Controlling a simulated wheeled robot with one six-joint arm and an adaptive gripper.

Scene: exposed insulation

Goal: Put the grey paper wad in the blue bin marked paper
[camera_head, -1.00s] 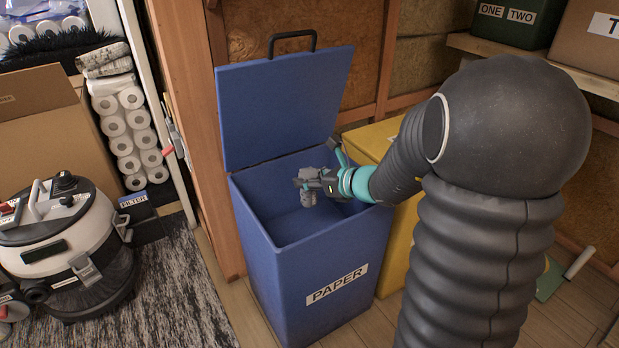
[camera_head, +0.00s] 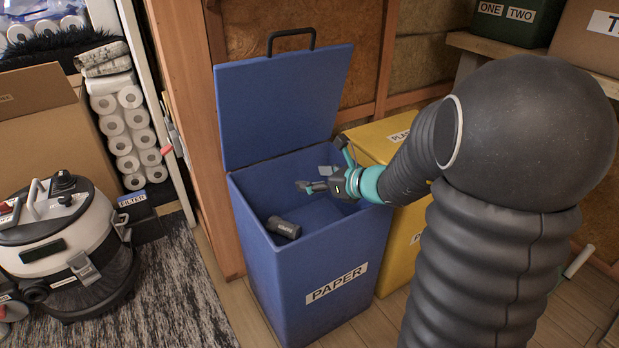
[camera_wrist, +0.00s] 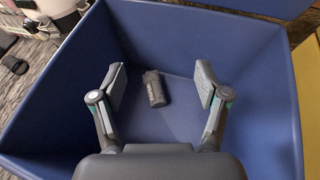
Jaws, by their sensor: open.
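The blue bin (camera_head: 330,265) marked PAPER stands with its lid raised. My gripper (camera_head: 312,180) is open and empty over the bin's opening; in the wrist view its two fingers (camera_wrist: 160,92) are spread wide. A dark grey, roughly cylindrical wad (camera_head: 283,228) is inside the bin, below and apart from my gripper. In the wrist view the wad (camera_wrist: 155,88) shows between and beyond the fingers, low inside the bin. It has small light marks on one side. Whether it has fully settled on the bottom cannot be told.
A yellow bin (camera_head: 392,150) stands right of the blue bin, behind my arm. The blue lid (camera_head: 280,105) rises at the back. A vacuum cleaner (camera_head: 65,240) stands on the rug (camera_head: 180,290) at left. A wooden post (camera_head: 185,110) is close behind the bin's left side.

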